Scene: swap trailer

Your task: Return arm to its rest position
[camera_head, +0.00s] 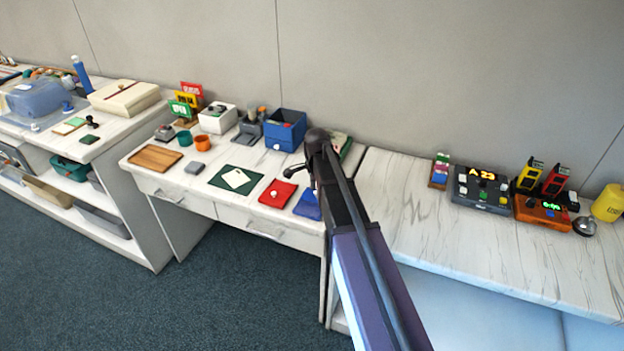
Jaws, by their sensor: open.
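The arm hides part of the desk's right end and of a blue mat (307,205).
Below the gripper lie a red mat (268,198) and a green mat (216,180). Behind stands a blue box (276,138). A wooden tray (155,151) lies left. The right counter (440,235) holds a charger-like device (482,190); its front is clear.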

